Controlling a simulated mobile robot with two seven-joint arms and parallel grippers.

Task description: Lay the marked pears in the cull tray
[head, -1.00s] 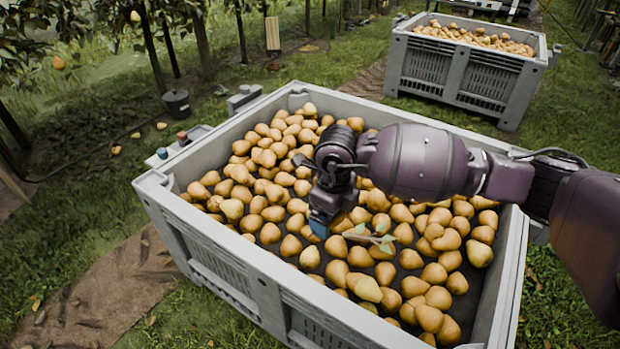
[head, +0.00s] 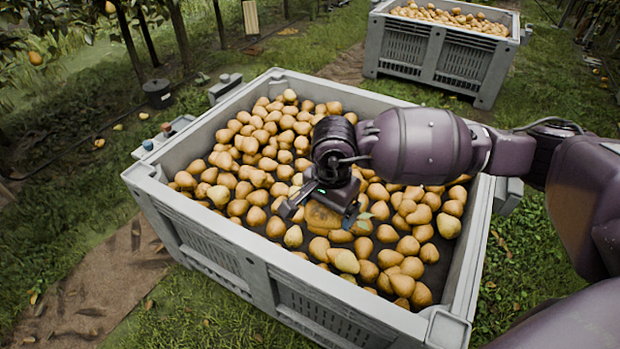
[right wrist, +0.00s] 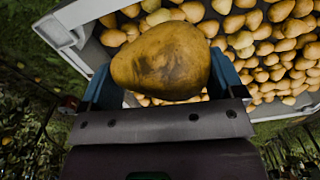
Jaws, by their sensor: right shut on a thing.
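My right gripper (head: 320,208) is shut on a large yellow-brown pear (head: 322,217) and holds it over the pears in the grey bin (head: 222,249). In the right wrist view the held pear (right wrist: 160,58) sits between the two blue fingers and has a dark, smudged patch on its side. Many more yellow-brown pears (head: 262,160) lie loose in the bin. I cannot make out marks on them at this size. No tray that I can surely name as the cull tray shows. My left gripper is not in view.
The bin's raised walls surround the pears. A small ledge with a blue and a red-topped item (head: 165,130) is on its far left side. A second full bin (head: 440,60) stands behind. A dark bucket (head: 158,93) and trees are at the back left.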

